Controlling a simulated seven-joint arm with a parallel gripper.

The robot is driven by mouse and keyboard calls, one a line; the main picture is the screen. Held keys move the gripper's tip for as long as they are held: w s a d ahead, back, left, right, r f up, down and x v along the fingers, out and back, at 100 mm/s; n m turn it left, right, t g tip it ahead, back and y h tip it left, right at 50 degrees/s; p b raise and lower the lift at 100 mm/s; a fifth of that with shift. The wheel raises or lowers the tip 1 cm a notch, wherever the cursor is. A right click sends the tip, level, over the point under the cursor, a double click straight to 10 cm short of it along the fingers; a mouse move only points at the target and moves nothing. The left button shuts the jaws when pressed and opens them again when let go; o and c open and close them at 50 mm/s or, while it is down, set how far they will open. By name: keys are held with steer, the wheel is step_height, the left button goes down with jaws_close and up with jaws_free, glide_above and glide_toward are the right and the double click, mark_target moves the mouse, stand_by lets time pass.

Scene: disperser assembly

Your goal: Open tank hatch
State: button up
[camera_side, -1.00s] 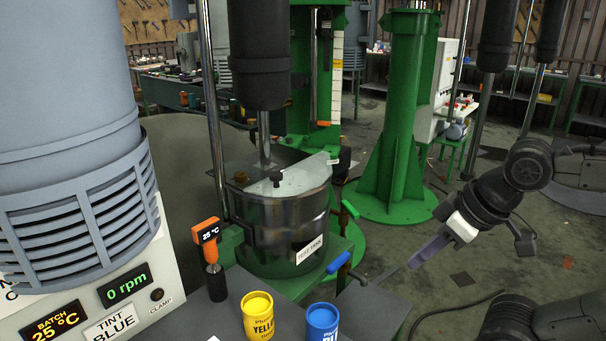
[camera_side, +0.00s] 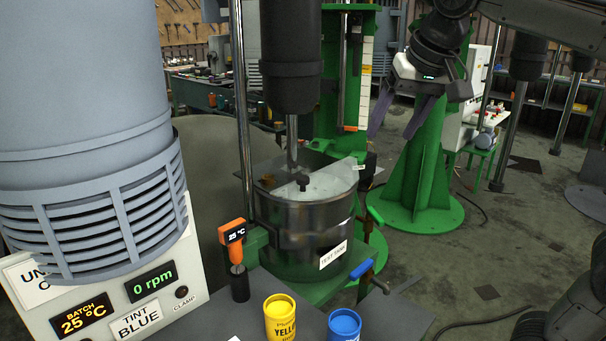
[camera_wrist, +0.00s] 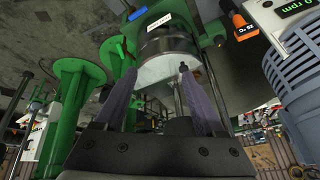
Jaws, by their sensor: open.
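The steel test tank (camera_side: 300,230) stands upright on a green stand, with a white label on its front. Its lid has a pale, glassy hatch half (camera_side: 333,181) lying flat on the right and a dark knob (camera_side: 303,179) near the middle. The mixer shaft passes down behind the knob. My gripper (camera_side: 394,136) is above and to the right of the tank, fingers pointing down, open and empty, apart from the lid. In the wrist view the pale hatch (camera_wrist: 160,70) and tank (camera_wrist: 165,44) show beyond the two spread fingers.
A dark mixer cylinder (camera_side: 291,60) hangs over the tank. An orange thermometer (camera_side: 233,240), a yellow can (camera_side: 281,318) and a blue can (camera_side: 344,324) stand in front. A green column (camera_side: 425,165) stands behind my gripper. A blue-handled clamp (camera_side: 362,268) sits at the tank's right.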

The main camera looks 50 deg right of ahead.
steer(key=w+r+m, duration=0.1)
steer(key=w+r, duration=0.1)
steer(key=w, duration=0.5)
steer(key=g+h, duration=0.1)
steer(key=g, duration=0.1)
glide_above(303, 177)
steer(key=s+a, duration=0.4)
step_height(303, 177, down, 8)
steer(key=r, duration=0.1)
steer(key=shift+m, duration=0.3)
steer(key=x, duration=1.4)
steer(key=shift+s+a, duration=0.15)
jaws_close()
